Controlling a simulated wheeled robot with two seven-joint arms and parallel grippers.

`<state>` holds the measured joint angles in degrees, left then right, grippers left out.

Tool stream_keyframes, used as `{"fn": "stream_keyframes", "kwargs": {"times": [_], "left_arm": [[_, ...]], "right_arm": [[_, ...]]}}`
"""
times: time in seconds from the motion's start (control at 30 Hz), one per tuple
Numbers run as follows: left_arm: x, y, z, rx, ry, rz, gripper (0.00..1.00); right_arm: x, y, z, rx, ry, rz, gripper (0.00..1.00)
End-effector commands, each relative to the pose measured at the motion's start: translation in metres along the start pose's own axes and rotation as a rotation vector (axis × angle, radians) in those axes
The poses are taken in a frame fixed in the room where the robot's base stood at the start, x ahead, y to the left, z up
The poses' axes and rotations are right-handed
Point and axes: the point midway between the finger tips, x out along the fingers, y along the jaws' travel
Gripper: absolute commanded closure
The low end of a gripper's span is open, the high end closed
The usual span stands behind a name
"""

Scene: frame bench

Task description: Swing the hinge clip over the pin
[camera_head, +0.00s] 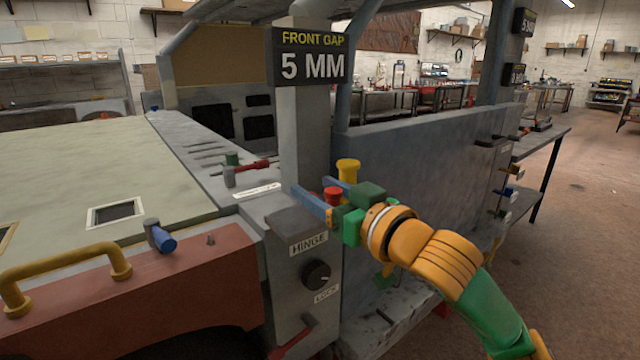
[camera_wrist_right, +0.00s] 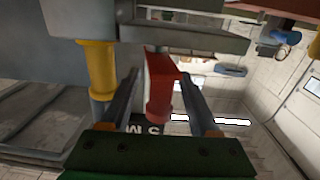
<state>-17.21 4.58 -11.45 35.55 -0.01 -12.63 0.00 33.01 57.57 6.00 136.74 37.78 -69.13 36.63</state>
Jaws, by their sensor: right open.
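My right gripper (camera_head: 310,186) is open beside the grey post, below the "FRONT GAP 5 MM" sign. A red, round-ended piece (camera_head: 333,194) shows between its fingers; in the right wrist view this red piece (camera_wrist_right: 159,85) lies between the two fingers, with space beside them. A yellow, wide-topped piece (camera_head: 348,168) stands just behind the gripper; in the right wrist view the yellow piece (camera_wrist_right: 97,68) is outside the fingers, to the left. I cannot tell which of these is the hinge clip or the pin. My left gripper is not in view.
A red-handled tool (camera_head: 245,168) and a blue-handled one (camera_head: 160,236) lie left. A grey panel (camera_head: 430,165) rises behind my right arm.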

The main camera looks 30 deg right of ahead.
Motion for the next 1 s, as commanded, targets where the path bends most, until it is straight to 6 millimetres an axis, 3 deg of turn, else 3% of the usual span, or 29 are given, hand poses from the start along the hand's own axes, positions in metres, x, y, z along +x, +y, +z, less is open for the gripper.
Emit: {"fn": "stream_keyframes", "kwargs": {"times": [0.07,0.3,0.67,1.0], "left_arm": [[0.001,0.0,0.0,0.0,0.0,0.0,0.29],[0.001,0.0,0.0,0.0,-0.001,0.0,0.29],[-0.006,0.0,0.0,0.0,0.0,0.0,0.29],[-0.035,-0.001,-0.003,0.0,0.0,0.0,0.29]], "right_arm": [[0.0,0.0,0.0,0.0,0.0,0.0,0.38],[0.0,0.0,0.0,0.0,0.0,0.0,1.0],[0.0,-0.002,-0.002,0.001,0.0,0.035,1.0],[0.003,-0.007,-0.005,0.005,-0.002,0.266,1.0]]}}
